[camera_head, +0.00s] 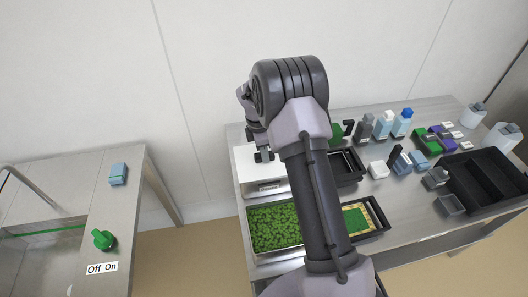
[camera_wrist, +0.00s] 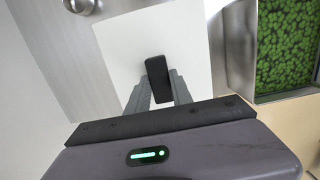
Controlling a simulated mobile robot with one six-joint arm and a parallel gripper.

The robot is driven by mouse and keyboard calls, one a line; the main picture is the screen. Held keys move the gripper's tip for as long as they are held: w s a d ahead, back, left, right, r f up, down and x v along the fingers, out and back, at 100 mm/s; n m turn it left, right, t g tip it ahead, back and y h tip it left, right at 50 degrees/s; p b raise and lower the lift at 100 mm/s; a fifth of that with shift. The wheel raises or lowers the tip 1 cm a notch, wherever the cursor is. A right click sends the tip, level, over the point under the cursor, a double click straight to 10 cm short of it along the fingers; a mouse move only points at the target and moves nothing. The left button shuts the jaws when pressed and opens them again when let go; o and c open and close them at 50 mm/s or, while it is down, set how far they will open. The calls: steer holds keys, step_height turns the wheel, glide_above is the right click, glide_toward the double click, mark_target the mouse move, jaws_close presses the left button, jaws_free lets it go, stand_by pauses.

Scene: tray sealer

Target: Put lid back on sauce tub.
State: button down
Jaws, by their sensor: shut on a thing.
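My gripper (camera_wrist: 157,92) is shut on the black handle (camera_wrist: 157,70) of a flat white lid (camera_wrist: 125,48). In the head view my gripper (camera_head: 263,154) is over the white lid (camera_head: 244,168), at the left end of the steel table. A metal-edged container (camera_head: 268,187) shows at the lid's front edge; I take it to be the sauce tub. Its inside and any sauce are hidden. I cannot tell whether the lid rests on the tub or hangs just above it.
A tray of green herbs (camera_head: 272,228) is in front of the lid. A tray with a yellow-edged green block (camera_head: 355,220), bottles (camera_head: 402,123) and a black divided bin (camera_head: 485,180) stand to the right. A sink bench with a green knob (camera_head: 103,239) is at left, across a gap.

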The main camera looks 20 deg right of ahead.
steer(key=shift+f, duration=0.2)
stand_by(0.6)
steer(key=c, duration=1.1)
jaws_free()
steer(key=shift+c, duration=1.3)
steer(key=shift+r+p, duration=0.15)
steer(key=shift+p, duration=0.2)
step_height(320, 180, up, 7)
steer(key=p, duration=0.6)
